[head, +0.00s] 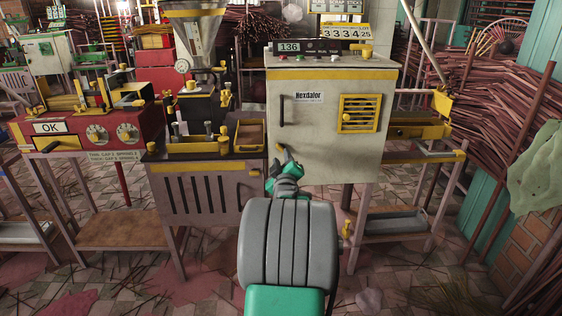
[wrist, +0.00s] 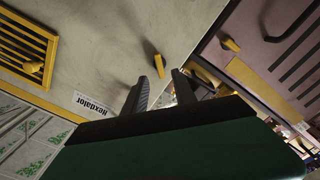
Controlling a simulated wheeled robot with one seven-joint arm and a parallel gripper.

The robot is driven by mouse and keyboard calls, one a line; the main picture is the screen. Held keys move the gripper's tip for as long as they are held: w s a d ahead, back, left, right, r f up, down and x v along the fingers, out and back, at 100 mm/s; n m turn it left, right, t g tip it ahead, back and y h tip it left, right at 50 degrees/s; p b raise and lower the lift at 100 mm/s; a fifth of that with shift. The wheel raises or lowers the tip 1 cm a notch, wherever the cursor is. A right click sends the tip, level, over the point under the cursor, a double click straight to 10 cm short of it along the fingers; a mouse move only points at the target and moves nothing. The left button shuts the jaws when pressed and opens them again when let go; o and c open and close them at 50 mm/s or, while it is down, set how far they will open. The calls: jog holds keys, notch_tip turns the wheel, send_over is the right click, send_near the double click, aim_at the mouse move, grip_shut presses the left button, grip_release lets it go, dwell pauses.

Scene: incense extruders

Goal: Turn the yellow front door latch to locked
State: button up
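The yellow front door latch (head: 279,148) is a small tilted bar on the lower left of the pale cabinet door (head: 325,150). My gripper (head: 285,155) is at the door's lower left, very close to the latch. In the wrist view my gripper (wrist: 167,73) has its two dark fingers apart with nothing seen between them. I cannot tell whether a finger touches the latch.
A dark vertical handle (head: 281,110) is above the latch, and a yellow vent (head: 361,113) is to the right. A lower slotted cabinet (head: 200,197) with a yellow-edged tray (head: 200,148) stands close on the left. A side shelf (head: 410,158) is on the right.

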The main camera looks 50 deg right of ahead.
aim_at(281, 150)
jog(key=x, duration=0.5)
jog(key=shift+b, duration=0.3)
jog(key=shift+c, duration=0.4)
jog(key=shift+a, duration=0.1)
grip_shut()
